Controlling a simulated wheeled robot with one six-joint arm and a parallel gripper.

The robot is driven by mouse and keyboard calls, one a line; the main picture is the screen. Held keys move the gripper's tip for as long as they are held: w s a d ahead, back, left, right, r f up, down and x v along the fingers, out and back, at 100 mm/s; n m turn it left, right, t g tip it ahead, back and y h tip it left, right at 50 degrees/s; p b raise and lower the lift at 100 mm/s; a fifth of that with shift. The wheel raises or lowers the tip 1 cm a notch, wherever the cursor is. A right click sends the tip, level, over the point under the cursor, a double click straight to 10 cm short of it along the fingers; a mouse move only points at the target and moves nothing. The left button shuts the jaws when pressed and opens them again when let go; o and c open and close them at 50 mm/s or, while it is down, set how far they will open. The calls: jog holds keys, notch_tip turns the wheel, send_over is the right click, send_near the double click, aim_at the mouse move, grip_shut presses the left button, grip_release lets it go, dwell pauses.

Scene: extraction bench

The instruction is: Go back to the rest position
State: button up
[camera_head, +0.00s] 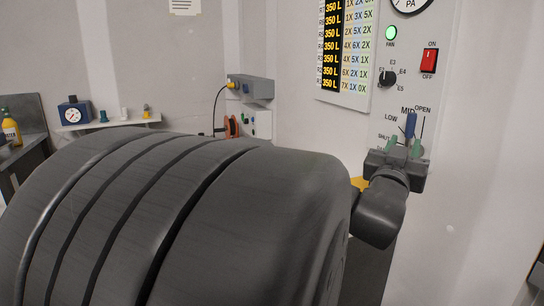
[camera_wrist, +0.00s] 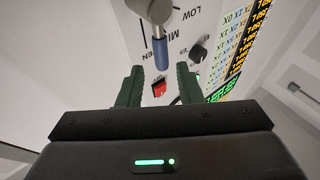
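My gripper (camera_head: 404,148) is at the wall panel on the right in the head view, just under a blue-handled lever (camera_head: 410,125). Its two green fingers stand apart with nothing between them. In the wrist view, the gripper (camera_wrist: 158,86) is open, and the lever's blue handle (camera_wrist: 160,54) with its grey hub shows beyond the fingertips. Lever and fingers look close; I cannot tell if they touch. The labels LOW, MID and OPEN surround the lever, and its handle is near MID. The lever's lower part is hidden by my gripper in the head view.
The panel carries a red ON/OFF switch (camera_head: 429,61), a black knob (camera_head: 387,79), a green fan light (camera_head: 391,33) and a number chart (camera_head: 344,46). A grey box (camera_head: 251,89) and a shelf (camera_head: 108,124) with small items are at the back left. My dark arm fills the foreground.

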aim_at(410, 130)
jog(key=x, duration=0.8)
jog(key=shift+w+r+p, duration=0.2)
jog(key=shift+p, duration=0.65)
jog(key=shift+n+y+p, duration=0.3)
jog(key=shift+n+p, duration=0.1)
jog(key=shift+a+p, duration=0.15)
jog(key=shift+p, duration=0.2)
jog(key=shift+w+f+n+p, duration=0.2)
jog(key=shift+n+p, duration=0.1)
jog(key=shift+n, duration=0.1)
jog(key=shift+f+y, duration=0.1)
jog(key=shift+y, duration=0.2)
